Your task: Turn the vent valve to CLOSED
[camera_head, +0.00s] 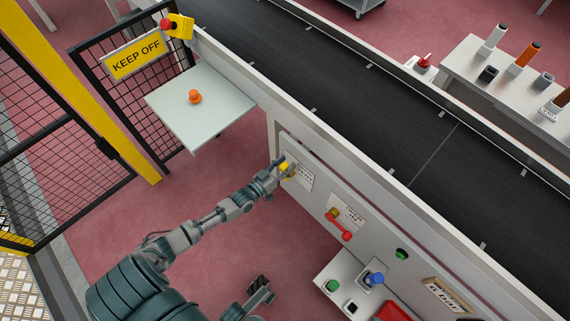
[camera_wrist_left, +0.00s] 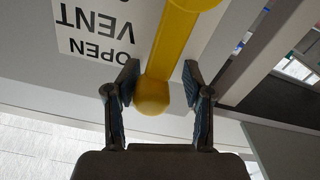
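The vent valve's yellow handle (camera_head: 284,166) is on the grey panel along the conveyor's side. In the left wrist view the yellow handle (camera_wrist_left: 152,97) ends in a round knob, beside a white label (camera_wrist_left: 100,30) reading VENT and OPEN upside down. My left gripper (camera_head: 281,170) is at the handle. In the left wrist view its two fingers (camera_wrist_left: 160,85) are apart, one on each side of the knob, with a gap visible on the right. Contact on the left side is unclear. My right gripper (camera_head: 261,284) is low at the bottom, away from the panel; its opening is unclear.
A red handle (camera_head: 338,226) and a green button (camera_head: 402,254) are farther right on the panel. A low shelf (camera_head: 333,270) with coloured knobs stands below. A pale table (camera_head: 215,115) with an orange knob (camera_head: 195,97) is at left, near the KEEP OFF fence (camera_head: 137,57).

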